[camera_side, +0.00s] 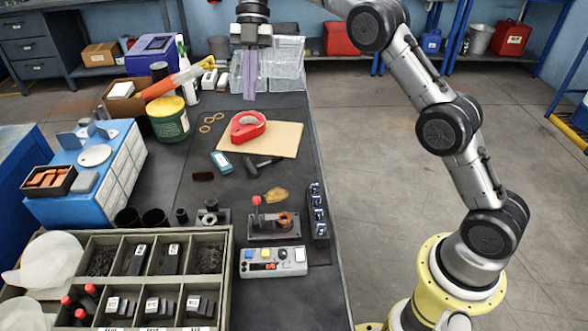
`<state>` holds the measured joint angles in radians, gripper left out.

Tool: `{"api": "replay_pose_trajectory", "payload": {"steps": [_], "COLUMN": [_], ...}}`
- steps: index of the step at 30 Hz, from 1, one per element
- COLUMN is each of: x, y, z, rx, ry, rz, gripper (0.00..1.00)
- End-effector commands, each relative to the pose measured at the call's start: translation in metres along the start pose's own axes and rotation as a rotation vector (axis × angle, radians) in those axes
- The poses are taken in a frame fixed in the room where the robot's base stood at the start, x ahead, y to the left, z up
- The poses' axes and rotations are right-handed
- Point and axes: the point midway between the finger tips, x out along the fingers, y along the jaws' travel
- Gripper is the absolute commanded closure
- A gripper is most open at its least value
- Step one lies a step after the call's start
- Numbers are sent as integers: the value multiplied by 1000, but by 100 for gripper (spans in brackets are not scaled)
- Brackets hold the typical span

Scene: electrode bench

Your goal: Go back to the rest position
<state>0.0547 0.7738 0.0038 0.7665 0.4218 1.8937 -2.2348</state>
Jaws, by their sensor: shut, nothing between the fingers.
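My gripper (249,92) hangs at the top of the picture, pointing down, above the far part of the dark bench (190,228). Its long purple-grey fingers are together and hold nothing. In the picture the fingertips are just above a red tape dispenser (248,127), apart from it. Clear plastic trays (286,62) show behind the gripper.
The tape dispenser lies on a tan board (282,139). A compartment bin (232,262), button box (272,262) and small coil fixture (275,224) occupy the front.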

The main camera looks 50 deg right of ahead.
Motion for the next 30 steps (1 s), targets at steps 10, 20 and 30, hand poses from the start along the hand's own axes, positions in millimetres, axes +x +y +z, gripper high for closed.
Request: {"api": "replay_pose_trajectory", "payload": {"steps": [10,20,30], "x": [-64,-63,-4], "y": [-67,-155,-253], "z": [-101,-168,-193], "rx": [236,601,1104], "ry": [-179,-304,-341], "rz": [134,328,624], "gripper": [100,100,100]}}
